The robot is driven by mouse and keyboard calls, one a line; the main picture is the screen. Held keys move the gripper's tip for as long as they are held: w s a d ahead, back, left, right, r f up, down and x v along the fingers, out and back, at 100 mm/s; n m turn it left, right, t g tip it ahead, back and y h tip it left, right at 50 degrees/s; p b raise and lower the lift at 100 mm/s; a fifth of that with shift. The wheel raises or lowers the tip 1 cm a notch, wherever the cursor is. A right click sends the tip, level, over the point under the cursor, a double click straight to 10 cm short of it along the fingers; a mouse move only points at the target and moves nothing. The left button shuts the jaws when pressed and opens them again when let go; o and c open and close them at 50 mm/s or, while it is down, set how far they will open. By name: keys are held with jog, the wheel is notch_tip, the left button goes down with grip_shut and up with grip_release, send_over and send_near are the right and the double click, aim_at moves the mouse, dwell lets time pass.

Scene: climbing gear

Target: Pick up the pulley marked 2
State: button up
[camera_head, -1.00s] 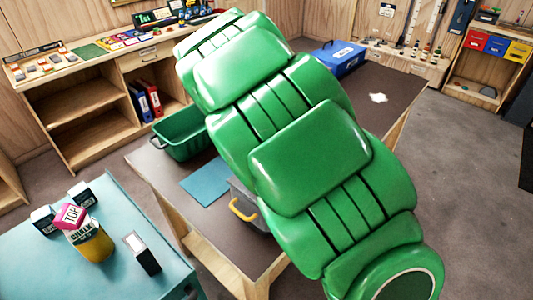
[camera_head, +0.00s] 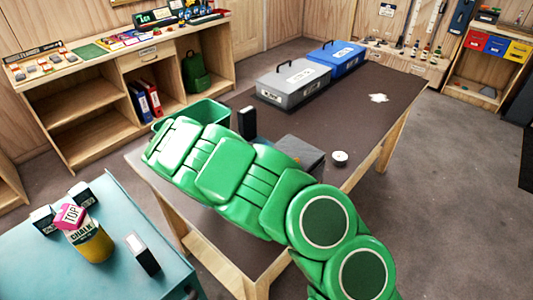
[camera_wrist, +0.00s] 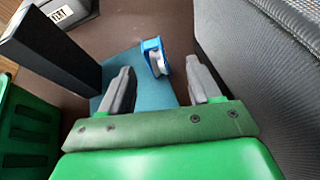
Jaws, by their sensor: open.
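A small blue and white pulley (camera_wrist: 154,58) shows in the wrist view, at the edge of a teal mat (camera_wrist: 150,88) on the dark table. I cannot read any mark on it. My gripper (camera_wrist: 160,68) is open, with a grey finger on either side of the pulley in the picture. The pulley appears beyond the fingertips, and nothing is held. In the head view my green arm reaches over the table and hides the gripper, the pulley and the mat.
A black upright block (camera_wrist: 48,52) and a green bin (camera_wrist: 28,125) stand left of my gripper. A dark grey box (camera_wrist: 265,85) stands close on the right. A grey toolbox (camera_head: 293,84), a blue toolbox (camera_head: 337,58) and a white round item (camera_head: 339,158) are elsewhere on the table.

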jog(key=shift+f+n, duration=0.6)
jog(key=shift+f, duration=0.05)
jog(key=shift+w+d+f, duration=0.1)
jog(key=shift+w+f, duration=0.05)
jog(key=shift+w+x, duration=0.15)
jog(key=shift+x, duration=1.65)
jog(key=shift+w+x, duration=0.15)
jog(key=shift+x, duration=1.65)
jog(key=c, duration=1.1)
